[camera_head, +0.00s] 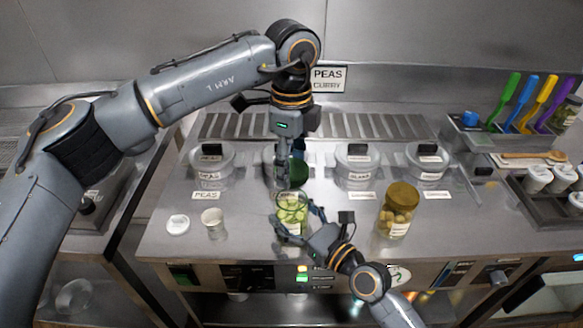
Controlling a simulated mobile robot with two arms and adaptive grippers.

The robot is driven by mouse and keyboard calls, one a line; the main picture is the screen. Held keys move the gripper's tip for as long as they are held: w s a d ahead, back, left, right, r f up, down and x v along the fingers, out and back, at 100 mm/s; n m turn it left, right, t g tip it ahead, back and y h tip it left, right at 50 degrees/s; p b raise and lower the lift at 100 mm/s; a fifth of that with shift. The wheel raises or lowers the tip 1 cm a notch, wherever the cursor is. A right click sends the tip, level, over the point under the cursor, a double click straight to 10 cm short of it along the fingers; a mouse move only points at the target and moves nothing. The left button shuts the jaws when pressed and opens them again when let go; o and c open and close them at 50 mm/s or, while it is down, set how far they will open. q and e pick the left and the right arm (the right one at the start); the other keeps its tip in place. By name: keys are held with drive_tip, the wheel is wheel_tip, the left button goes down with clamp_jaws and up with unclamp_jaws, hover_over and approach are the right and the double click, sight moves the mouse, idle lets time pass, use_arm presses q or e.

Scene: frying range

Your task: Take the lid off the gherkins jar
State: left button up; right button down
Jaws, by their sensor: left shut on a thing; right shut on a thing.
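The gherkins jar (291,228) stands upright on the steel counter, with green slices inside and its open rim showing. My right gripper (292,216) is shut on the jar, with its fingers on either side of the glass. My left gripper (283,180) is above and behind the jar, pointing down. It is shut on a dark green round lid (299,173), which appears tilted and apart from the jar. The gripper partly hides the lid.
A second jar with a brown lid (402,194) stands right of the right gripper. A paper cup (213,222) and a small white lid (177,224) are at left. Lidded pots (357,175) line the back. Coloured-handled tools (524,104) stand at far right.

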drive_tip(key=shift+c, duration=0.2)
unclamp_jaws()
